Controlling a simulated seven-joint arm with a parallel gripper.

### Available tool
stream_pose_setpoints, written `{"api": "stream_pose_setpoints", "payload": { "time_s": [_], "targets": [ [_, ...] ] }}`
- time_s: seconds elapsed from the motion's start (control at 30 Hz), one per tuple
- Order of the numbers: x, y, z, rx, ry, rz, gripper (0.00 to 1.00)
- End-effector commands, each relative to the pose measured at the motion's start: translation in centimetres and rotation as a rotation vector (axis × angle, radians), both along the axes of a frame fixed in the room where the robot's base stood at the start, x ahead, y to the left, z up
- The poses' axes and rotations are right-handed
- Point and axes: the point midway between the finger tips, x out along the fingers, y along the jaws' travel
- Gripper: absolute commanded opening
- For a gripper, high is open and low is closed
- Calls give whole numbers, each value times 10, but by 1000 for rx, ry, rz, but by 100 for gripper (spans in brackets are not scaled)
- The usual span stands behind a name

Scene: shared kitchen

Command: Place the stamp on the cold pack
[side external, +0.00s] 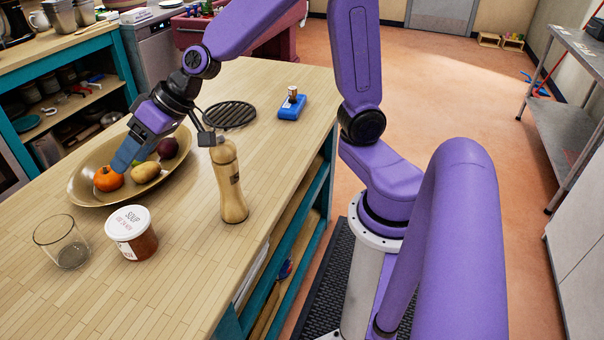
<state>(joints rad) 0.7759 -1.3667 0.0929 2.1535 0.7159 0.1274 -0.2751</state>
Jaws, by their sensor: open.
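The cold pack (290,108) is a small blue slab lying flat on the wooden counter, near its right edge. The stamp (292,94), a small brown and white piece with a dark top, stands upright on the cold pack. My gripper (122,163) is well to the left of both, above the oval bowl, pointing down. Its blue fingers are open, and I see nothing held between them. The near finger covers part of the view into the bowl.
The tan bowl (85,196) holds an orange fruit (108,179), a potato (146,173) and a dark round item (167,148). A bottle (228,185), soup tub (133,236) and glass (62,244) stand nearer. A black trivet (230,114) lies left of the cold pack.

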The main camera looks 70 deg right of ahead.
Motion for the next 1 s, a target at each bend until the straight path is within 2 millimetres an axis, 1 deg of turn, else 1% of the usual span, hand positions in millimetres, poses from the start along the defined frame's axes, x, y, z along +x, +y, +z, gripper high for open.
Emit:
{"api": "stream_pose_setpoints", "payload": {
  "time_s": [0.03,0.07,0.1,0.17,0.2,0.27,0.3,0.4,0.5,0.6,0.7,1.0],
  "targets": [
    [-41,11,-4,-40,43,129,62],
    [-65,14,-8,-72,74,203,62],
    [-97,15,-13,-119,112,298,62],
    [-142,8,-22,-204,166,432,62],
    [-169,-1,-27,-267,198,511,62],
    [-203,-19,-35,-366,237,614,62],
    [-221,-32,-39,-431,257,672,62],
    [-252,-64,-46,-576,290,775,62],
    [-266,-88,-49,-678,302,829,62],
    [-272,-99,-51,-730,305,852,62],
    [-273,-103,-51,-746,307,857,62],
    [-272,-102,-51,-742,307,856,62]
  ]
}}
